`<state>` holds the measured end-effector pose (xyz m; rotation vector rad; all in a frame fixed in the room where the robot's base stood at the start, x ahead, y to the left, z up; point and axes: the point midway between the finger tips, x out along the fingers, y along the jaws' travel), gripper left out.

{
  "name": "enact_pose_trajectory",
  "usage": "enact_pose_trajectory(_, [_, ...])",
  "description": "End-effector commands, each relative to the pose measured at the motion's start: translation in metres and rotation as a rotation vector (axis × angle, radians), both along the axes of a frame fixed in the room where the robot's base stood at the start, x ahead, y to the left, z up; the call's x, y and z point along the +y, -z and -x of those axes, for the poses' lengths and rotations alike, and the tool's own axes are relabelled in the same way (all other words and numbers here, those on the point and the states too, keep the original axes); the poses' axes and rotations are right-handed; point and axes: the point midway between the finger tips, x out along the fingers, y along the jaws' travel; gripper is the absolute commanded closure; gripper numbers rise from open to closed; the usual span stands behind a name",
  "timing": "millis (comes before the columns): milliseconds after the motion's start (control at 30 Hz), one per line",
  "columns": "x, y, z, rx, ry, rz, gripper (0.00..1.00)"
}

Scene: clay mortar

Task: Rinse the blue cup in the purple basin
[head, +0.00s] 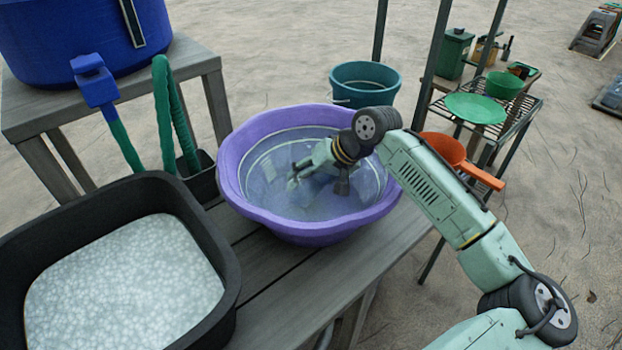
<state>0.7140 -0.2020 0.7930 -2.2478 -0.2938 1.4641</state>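The purple basin (235,165) stands on the wooden bench, with a clear, water-like surface inside its wavy rim. My arm reaches in from the right, over the basin's right rim. My gripper (294,180) is inside the basin's outline, low over or in the water; I cannot tell which. Its fingers are small and partly blend with the water, so I cannot tell whether they are open or hold anything. I cannot make out a blue cup in this view; the wrist hides part of the basin.
A black tub (225,265) with pale, mottled contents stands front left. A blue barrel (75,45), blue-headed tool (95,82) and green hose (163,110) are behind it. A teal bucket (365,93) stands behind the basin. An orange scoop (445,149) and green dishes (475,108) are right.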

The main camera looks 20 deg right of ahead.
Motion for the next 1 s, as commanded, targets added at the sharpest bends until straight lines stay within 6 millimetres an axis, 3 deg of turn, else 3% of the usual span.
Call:
enact_pose_trajectory(367, [-0.024,0.0,0.007,0.001,0.002,-0.001,0.75])
enact_pose_trajectory(800, [0.0,0.0,0.0,0.0,0.0,0.0,0.75])
enact_pose_trajectory(1000, [-0.004,-0.001,0.001,-0.001,0.003,-0.001,0.75])
